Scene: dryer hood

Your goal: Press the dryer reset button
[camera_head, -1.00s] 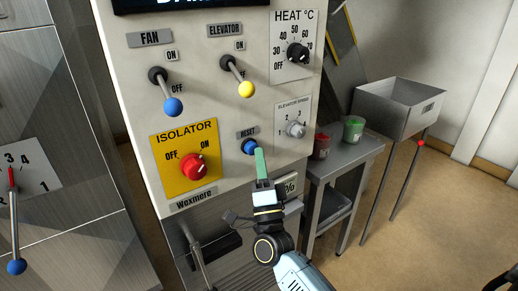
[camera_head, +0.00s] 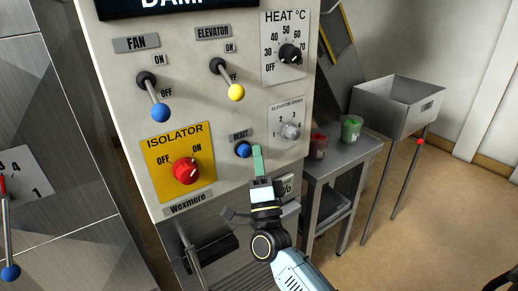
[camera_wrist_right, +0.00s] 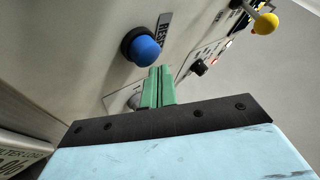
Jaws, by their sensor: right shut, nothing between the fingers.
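The blue reset button (camera_head: 243,150) sits on the cream control panel (camera_head: 215,120), under a RESET label (camera_head: 240,135). My right gripper (camera_head: 258,152) is shut and empty, its green fingers together and pointing up. In the head view the fingertips show just to the right of the button. In the right wrist view the round blue button (camera_wrist_right: 143,48) stands out from a dark collar, up and left of the green fingertips (camera_wrist_right: 160,72). A gap shows between fingertips and button there, so they look apart. My left gripper is not in view.
The red isolator knob (camera_head: 186,170) is left of the button, and the elevator speed knob (camera_head: 290,130) is right of it. Fan lever (camera_head: 159,111) and elevator lever (camera_head: 235,91) stick out above. A metal side table (camera_head: 345,160) with two jars stands to the right.

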